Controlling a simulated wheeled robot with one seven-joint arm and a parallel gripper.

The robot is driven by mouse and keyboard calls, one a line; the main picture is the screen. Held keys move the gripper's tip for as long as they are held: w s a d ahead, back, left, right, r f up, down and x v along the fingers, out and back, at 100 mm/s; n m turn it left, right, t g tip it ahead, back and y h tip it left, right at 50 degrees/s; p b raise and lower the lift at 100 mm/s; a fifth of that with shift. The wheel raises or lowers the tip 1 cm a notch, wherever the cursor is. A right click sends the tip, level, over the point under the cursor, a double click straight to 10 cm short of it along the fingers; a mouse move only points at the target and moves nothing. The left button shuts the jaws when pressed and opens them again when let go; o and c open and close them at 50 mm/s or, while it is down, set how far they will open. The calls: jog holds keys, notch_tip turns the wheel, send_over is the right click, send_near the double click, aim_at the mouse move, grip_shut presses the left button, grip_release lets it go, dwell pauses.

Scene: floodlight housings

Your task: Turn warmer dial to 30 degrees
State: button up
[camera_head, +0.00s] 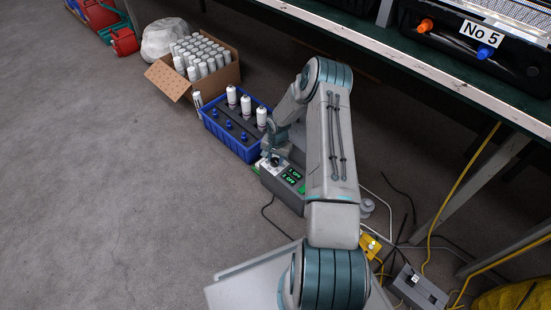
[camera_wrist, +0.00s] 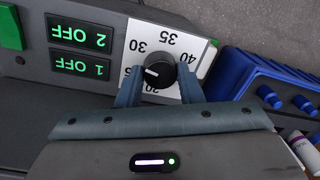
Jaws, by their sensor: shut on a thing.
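The warmer (camera_head: 282,187) is a grey box on the floor with green displays. In the wrist view its dial (camera_wrist: 160,71) is a black knob on a white scale plate (camera_wrist: 172,38), seen upside down, with marks including 30, 35 and 40. The knob's white pointer line faces left in the picture, toward the partly hidden mark below 30, which looks like 25. My gripper (camera_wrist: 160,88) is shut on the knob, one finger on each side. The fingers hide part of the lower scale. In the head view my gripper (camera_head: 274,157) is over the warmer's top.
Two displays (camera_wrist: 80,50) read 1 OFF and 2 OFF, beside a green switch (camera_wrist: 10,27). A blue crate (camera_head: 228,139) with white bottles stands close behind the warmer. A cardboard box (camera_head: 214,84) of cans is farther back. A bench (camera_head: 420,62) overhangs at right; cables lie below.

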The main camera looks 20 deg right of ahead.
aim_at(277, 161)
jog(key=shift+m, duration=1.7)
jog(key=o, duration=1)
jog(key=shift+c, duration=0.2)
notch_tip(277, 161, up, 14)
jog(key=p, duration=0.5)
jog(key=shift+s+d+f+p, duration=0.2)
jog(key=shift+s+p, duration=0.1)
jog(key=shift+s, duration=0.1)
